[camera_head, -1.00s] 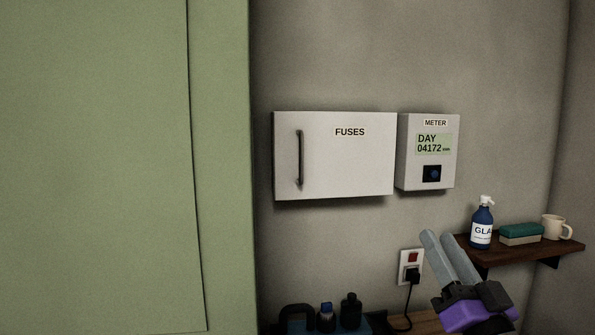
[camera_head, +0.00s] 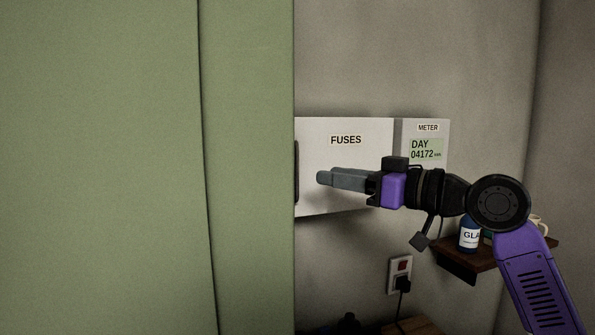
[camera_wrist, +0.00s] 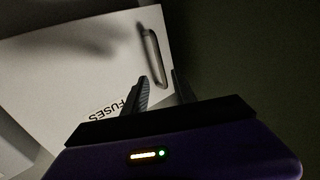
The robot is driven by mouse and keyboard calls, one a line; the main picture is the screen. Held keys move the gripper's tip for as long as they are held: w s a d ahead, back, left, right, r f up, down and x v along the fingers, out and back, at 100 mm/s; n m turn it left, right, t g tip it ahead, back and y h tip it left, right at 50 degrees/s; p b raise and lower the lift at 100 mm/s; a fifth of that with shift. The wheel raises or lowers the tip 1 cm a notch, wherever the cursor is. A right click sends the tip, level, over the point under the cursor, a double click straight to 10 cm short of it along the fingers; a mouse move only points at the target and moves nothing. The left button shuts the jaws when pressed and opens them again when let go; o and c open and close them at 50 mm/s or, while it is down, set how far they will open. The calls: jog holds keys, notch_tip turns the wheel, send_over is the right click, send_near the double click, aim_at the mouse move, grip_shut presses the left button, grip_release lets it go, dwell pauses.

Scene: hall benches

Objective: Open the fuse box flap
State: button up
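The white fuse box flap (camera_head: 360,142), labelled FUSES, is on the wall and looks shut. Its dark upright handle (camera_head: 297,170) shows only as a sliver beside the green panel's edge. My gripper (camera_head: 322,177) is in front of the flap, pointing left, with its tips a little right of the handle. In the wrist view the flap (camera_wrist: 85,70) appears tilted, and the handle (camera_wrist: 155,58) lies just beyond the fingertips. The two fingers (camera_wrist: 160,85) are apart with nothing between them. No contact with the handle shows.
A large green panel (camera_head: 245,150) fills the left and hides the box's left edge. The meter (camera_head: 427,130) is right of the box, partly behind my arm. Below are a socket with a plug (camera_head: 400,275) and a shelf (camera_head: 460,262) with a bottle (camera_head: 469,235) and mug.

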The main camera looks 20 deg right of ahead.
aim_at(298, 172)
jog(key=p+x, duration=0.2)
jog(key=x, duration=0.5)
jog(key=shift+w+a+f, duration=0.1)
jog(key=shift+w+a, duration=0.15)
jog(key=shift+w, duration=0.1)
grip_shut()
dwell(1.1)
